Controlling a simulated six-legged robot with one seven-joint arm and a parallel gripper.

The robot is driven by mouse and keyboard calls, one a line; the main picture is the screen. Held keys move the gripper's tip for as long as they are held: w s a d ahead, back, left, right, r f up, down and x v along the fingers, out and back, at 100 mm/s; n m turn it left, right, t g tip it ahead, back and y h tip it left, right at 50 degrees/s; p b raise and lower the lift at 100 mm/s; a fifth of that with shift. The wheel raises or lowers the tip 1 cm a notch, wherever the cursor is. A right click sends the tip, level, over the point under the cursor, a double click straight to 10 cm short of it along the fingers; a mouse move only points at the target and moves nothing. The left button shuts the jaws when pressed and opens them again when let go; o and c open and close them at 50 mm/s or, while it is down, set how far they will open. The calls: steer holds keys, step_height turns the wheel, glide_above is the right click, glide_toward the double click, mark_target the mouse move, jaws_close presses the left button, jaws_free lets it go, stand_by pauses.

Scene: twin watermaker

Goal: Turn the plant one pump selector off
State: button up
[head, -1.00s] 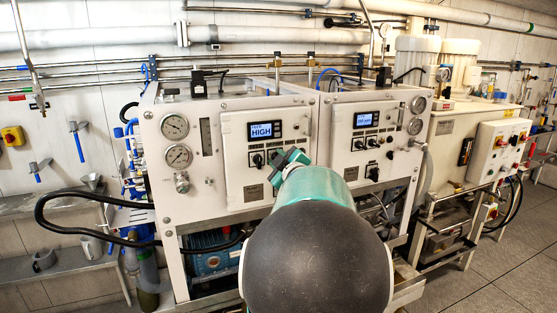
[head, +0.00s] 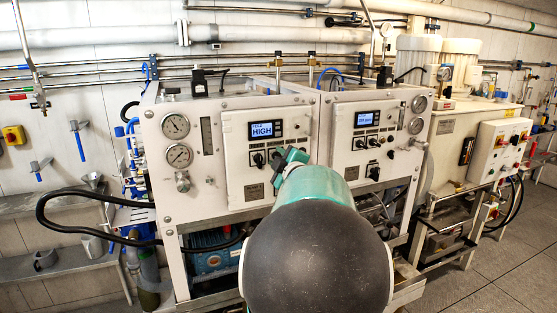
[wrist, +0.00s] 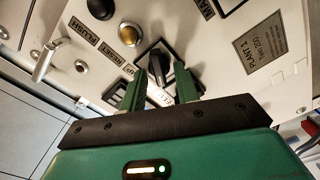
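The plant one panel (head: 235,180) is the left white front, with a lit display reading HIGH (head: 263,129). In the wrist view a black selector knob (wrist: 158,66) on a square plate stands between the fingertips of my gripper (wrist: 159,75). A PLANT 1 label (wrist: 262,45) is to its right. The fingers are apart, one on each side of the knob, with gaps showing; how deep they reach around it I cannot tell. In the head view my gripper (head: 283,166) is at the panel's lower right and hides part of the controls there. A black knob (head: 258,159) shows left of it.
In the wrist view a brass-coloured button (wrist: 130,34), a black round knob (wrist: 101,8) and a metal lever (wrist: 48,62) lie left of the selector. The plant two panel (head: 343,170) is to the right. A black hose (head: 75,238) loops at the lower left.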

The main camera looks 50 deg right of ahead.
steer(key=v, duration=1.3)
steer(key=shift+s+a, duration=0.15)
steer(key=shift+s, duration=0.2)
steer(key=w+a+f+m+g+y, duration=0.1)
steer(key=w+a+f+m+g, duration=0.15)
steer(key=a, duration=0.65)
steer(key=w+a+f+m+g+y, duration=0.2)
steer(key=w+a+f+m, duration=0.15)
steer(key=a, duration=0.55)
steer(key=s+a+f+g+y, duration=0.1)
steer(key=s+a+f+y, duration=0.1)
steer(key=a, duration=0.5)
steer(key=s+a+f+g+y, duration=0.2)
steer(key=s+a+f, duration=0.1)
steer(key=a, duration=0.5)
steer(key=s+a+f+g+y, duration=0.2)
steer(key=s+a+f, duration=0.1)
steer(key=a, duration=0.5)
steer(key=shift+s+a+f, duration=0.2)
steer(key=shift+s+f, duration=0.1)
